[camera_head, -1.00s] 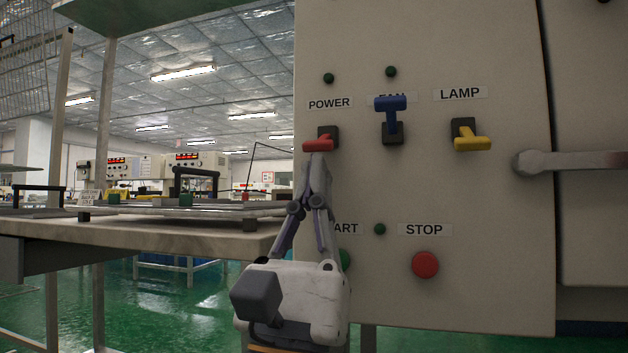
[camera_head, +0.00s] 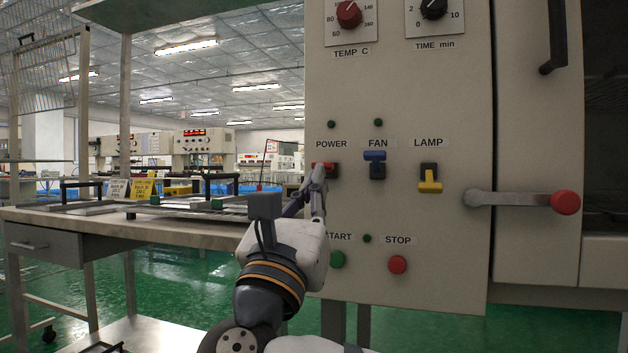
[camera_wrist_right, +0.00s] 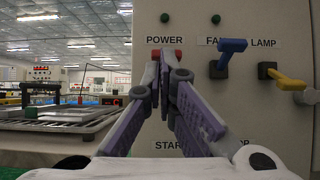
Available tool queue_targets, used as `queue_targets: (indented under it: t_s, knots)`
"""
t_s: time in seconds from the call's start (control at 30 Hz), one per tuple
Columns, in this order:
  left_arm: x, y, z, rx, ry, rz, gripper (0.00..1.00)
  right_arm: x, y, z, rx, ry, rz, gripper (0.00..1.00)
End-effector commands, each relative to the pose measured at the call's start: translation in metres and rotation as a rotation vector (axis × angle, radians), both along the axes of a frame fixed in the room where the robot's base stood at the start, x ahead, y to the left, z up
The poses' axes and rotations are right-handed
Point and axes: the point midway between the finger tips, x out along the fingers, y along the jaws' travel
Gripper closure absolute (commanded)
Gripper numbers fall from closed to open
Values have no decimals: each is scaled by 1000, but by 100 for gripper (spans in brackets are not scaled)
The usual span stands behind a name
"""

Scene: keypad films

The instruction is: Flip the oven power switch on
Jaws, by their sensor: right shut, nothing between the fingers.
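The oven's red POWER switch (camera_head: 323,166) is on the pale panel, under its label, with a black housing behind it. My right gripper (camera_head: 318,172) is shut and empty, its fingertips up against the red handle from below or in front. In the right wrist view the fingertips (camera_wrist_right: 160,56) cover the middle of the handle, and red ends (camera_wrist_right: 178,55) show at both sides. The handle appears level with the upper part of the housing, but its exact tilt is hidden. The small lamp (camera_head: 332,124) above POWER is dark green. My left gripper is not in view.
The blue FAN switch (camera_head: 375,156) points up and the yellow LAMP switch (camera_head: 430,187) points down, both to the right. Green START (camera_head: 337,260) and red STOP (camera_head: 398,265) buttons lie below. A door handle (camera_head: 520,200) sticks out at right. A workbench (camera_head: 150,232) stands at left.

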Motion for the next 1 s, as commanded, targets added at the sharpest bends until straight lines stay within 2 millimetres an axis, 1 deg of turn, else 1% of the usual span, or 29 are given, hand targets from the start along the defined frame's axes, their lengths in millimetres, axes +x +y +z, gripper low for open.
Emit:
queue_targets:
  t_s: [0.4, 1.0]
  knots:
    - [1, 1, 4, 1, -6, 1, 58, -1, 0, 6, 0, -1, -1, 100]
    - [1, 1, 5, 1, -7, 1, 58, -2, 1, 7, 0, -1, 0, 100]
